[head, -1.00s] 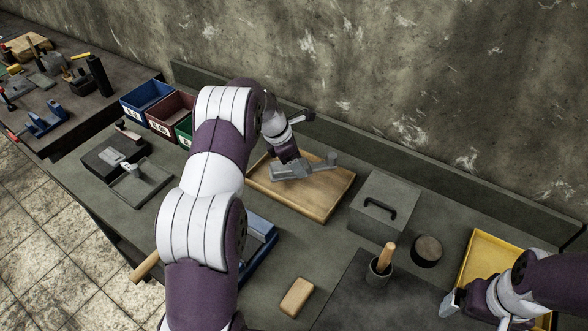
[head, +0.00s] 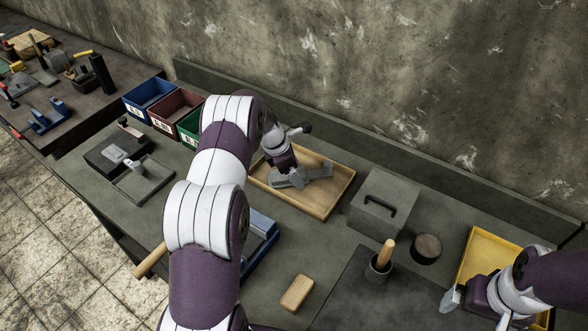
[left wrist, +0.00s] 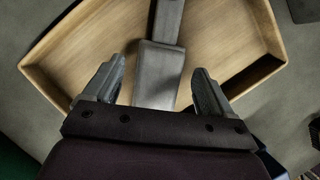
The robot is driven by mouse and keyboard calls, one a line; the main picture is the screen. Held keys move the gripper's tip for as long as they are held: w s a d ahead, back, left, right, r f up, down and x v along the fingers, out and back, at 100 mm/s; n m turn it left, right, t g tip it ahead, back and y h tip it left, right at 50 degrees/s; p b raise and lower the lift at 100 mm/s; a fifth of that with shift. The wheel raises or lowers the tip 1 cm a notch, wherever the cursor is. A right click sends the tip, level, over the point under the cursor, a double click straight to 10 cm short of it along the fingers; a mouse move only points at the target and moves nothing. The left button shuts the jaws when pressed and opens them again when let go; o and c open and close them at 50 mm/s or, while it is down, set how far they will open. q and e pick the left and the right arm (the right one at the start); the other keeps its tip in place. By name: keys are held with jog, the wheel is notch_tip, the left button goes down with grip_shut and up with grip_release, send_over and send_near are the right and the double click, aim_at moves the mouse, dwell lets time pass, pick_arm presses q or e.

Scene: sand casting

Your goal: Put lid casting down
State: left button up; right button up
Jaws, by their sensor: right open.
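The grey lid casting (head: 316,173) lies in the wooden tray (head: 318,214) on the bench, partly hidden by my left gripper (head: 286,176). In the left wrist view, the casting (left wrist: 158,75) lies lengthwise between the two fingers of my left gripper (left wrist: 157,66), over the tray's wooden floor (left wrist: 95,45). There is a gap on each side, so the left gripper is open around it. My right gripper (head: 452,299) is open beside the yellow tray, with nothing visible in it.
A grey box with a black handle (head: 384,203) stands right of the wooden tray. Further right are a dark round puck (head: 427,248) and the yellow tray (head: 487,247). A cup with a wooden handle (head: 379,266) and a wooden block (head: 297,293) are in front. Coloured bins (head: 172,108) stand left.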

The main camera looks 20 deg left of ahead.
pick_arm(q)
jog(key=b+v, duration=0.1)
jog(key=v, duration=1.1)
jog(key=s+d+m+y, duration=0.1)
jog(key=s+d+m, duration=0.4)
jog(key=s+m, duration=0.3)
jog(key=s+d+m+g+y, duration=0.1)
jog(key=s+d+m, duration=0.4)
jog(key=s+m, duration=0.3)
jog(key=s+d+m+y, duration=0.1)
jog(key=s+d+m, duration=0.4)
jog(key=s+m, duration=0.3)
jog(key=shift+r+m+y, duration=0.3)
jog(key=shift+r+m, duration=0.15)
jog(key=shift+m, duration=0.45)
jog(key=shift+s, duration=0.15)
